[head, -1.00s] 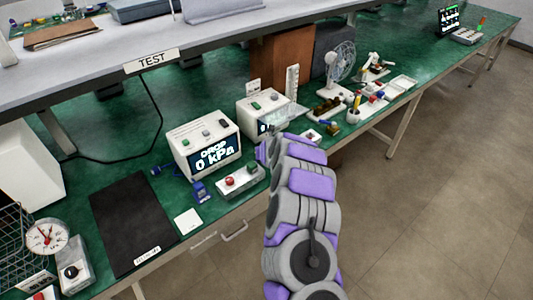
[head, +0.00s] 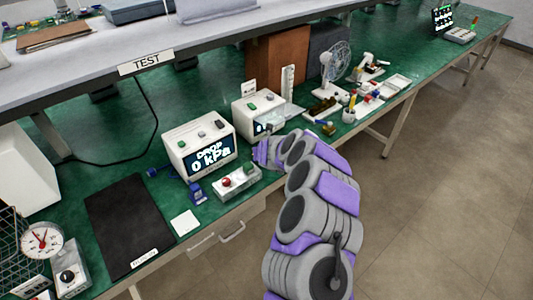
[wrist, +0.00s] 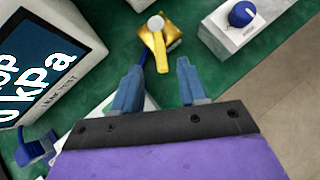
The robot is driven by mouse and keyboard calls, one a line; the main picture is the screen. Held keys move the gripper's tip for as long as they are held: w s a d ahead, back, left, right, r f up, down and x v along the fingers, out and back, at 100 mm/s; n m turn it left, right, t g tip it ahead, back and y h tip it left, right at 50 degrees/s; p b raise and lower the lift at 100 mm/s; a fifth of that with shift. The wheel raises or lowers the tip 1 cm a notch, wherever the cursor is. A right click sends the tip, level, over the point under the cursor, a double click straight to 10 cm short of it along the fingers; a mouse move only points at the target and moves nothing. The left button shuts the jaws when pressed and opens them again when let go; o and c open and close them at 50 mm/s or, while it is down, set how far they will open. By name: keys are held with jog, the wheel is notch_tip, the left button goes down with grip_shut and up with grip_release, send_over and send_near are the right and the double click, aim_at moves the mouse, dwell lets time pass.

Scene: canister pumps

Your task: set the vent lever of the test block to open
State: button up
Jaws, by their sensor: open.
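In the wrist view a brass-coloured block (wrist: 172,28) sits on the green bench top, just beyond my fingertips. A yellow lever (wrist: 158,48) with a pale round cap lies across it, its arm pointing toward my gripper (wrist: 156,88). My gripper's blue fingers are apart, with nothing between them. The lever is ahead of the gap, and I see no clear contact. In the head view my gripper (head: 262,153) is beside the box with the kPa display; my arm seems to hide the block there. I cannot read any open or shut mark.
The kPa display box (head: 202,150) stands left of my gripper. A white box with a blue knob (wrist: 241,14) is at the upper right in the wrist view. A box with red and green buttons (head: 236,182) lies near the bench front. A black mat (head: 133,225) is farther left.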

jog(key=v, duration=1.2)
jog(key=shift+s+a, duration=0.1)
dwell(0.4)
